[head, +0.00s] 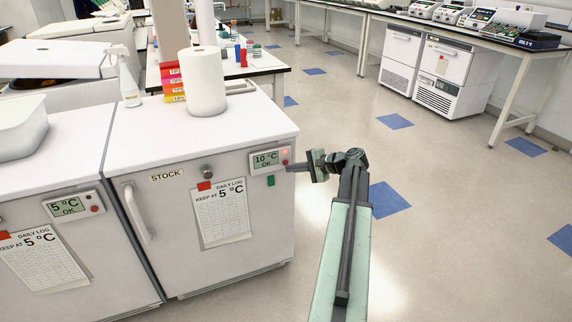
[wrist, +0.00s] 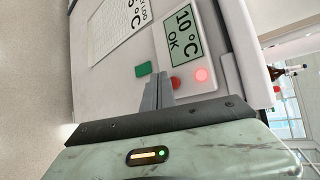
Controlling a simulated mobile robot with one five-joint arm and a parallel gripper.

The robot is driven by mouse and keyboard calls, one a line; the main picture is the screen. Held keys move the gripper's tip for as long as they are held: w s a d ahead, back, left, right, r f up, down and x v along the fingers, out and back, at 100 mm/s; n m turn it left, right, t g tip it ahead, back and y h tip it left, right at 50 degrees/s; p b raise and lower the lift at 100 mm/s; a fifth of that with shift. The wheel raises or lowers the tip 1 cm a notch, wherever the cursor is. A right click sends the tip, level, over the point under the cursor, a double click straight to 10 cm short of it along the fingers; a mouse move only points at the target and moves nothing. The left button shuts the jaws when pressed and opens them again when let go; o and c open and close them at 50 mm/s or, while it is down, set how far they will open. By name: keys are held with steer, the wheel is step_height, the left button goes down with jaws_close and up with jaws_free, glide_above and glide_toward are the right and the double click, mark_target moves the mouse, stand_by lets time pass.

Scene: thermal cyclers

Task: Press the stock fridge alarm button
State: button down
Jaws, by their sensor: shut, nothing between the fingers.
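The stock fridge (head: 165,222) is a white under-bench unit labelled STOCK. Its panel display (head: 266,159) reads 10 °C OK, and it also shows in the wrist view (wrist: 184,37). A red lamp (wrist: 202,75) glows beside the display. The red alarm button (wrist: 176,83) sits beside the lamp, partly hidden by my fingers. My gripper (head: 291,167) is shut and empty, its tips at the panel. In the wrist view the fingertips (wrist: 163,80) overlap the button's edge; I cannot tell whether they touch it.
A green magnet (wrist: 144,68) sits on the door near my fingertips. A daily log sheet (head: 222,215) hangs on the door, left of the panel. A second fridge (head: 90,215) reading 5 °C stands at left. A paper roll (head: 205,82) stands on top. The floor at right is clear.

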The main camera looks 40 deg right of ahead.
stand_by(0.7)
steer(key=shift+w+d, duration=0.15)
steer(key=shift+w, duration=0.25)
steer(key=shift+w+d, duration=0.15)
steer(key=shift+w, duration=0.25)
stand_by(0.4)
steer(key=shift+s, duration=0.15)
steer(key=shift+s+a, duration=0.3)
steer(key=shift+s, duration=0.35)
steer(key=s, duration=0.1)
steer(key=s+a, duration=0.1)
steer(key=s, duration=0.1)
steer(key=s+a, duration=0.1)
steer(key=shift+s, duration=0.3)
stand_by(0.8)
